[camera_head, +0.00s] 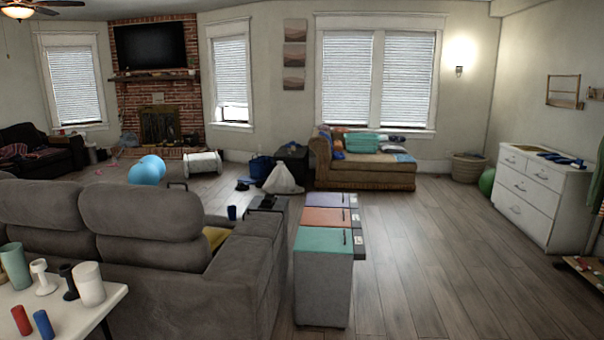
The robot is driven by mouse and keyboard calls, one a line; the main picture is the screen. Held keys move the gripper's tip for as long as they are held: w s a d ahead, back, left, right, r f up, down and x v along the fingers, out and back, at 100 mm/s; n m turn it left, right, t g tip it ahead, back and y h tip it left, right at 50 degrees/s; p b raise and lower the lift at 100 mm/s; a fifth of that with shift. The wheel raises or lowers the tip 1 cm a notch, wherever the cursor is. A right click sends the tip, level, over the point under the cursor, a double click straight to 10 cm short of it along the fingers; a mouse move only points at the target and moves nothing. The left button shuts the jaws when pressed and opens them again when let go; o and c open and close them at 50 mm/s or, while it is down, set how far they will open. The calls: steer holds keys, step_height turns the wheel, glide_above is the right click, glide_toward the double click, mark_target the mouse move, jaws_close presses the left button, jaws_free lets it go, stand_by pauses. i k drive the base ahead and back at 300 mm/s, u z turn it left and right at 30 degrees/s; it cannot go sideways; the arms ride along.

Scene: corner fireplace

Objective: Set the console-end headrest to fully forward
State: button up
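A grey sofa (185,300) fills the lower left and shows mostly its back. Its right-hand headrest (140,222) is a padded cushion standing up along the top of the back, nearest the sofa's right arm. Another headrest (42,203) rises to its left. How far forward either headrest is tilted cannot be told from here. A dark console-like piece (268,203) shows at the sofa's right side; which part the task calls the console is not certain. My gripper is not in view.
A white table (75,296) with cups and candle holders stands at the lower left, close to the sofa's back. A row of colour-topped boxes (323,290) stands right of the sofa. The wooden floor (430,270) is clear up to a white dresser (541,195).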

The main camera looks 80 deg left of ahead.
mark_target(171, 214)
steer(key=u, duration=2.2)
steer(key=i, duration=1.3)
steer(key=u, duration=2)
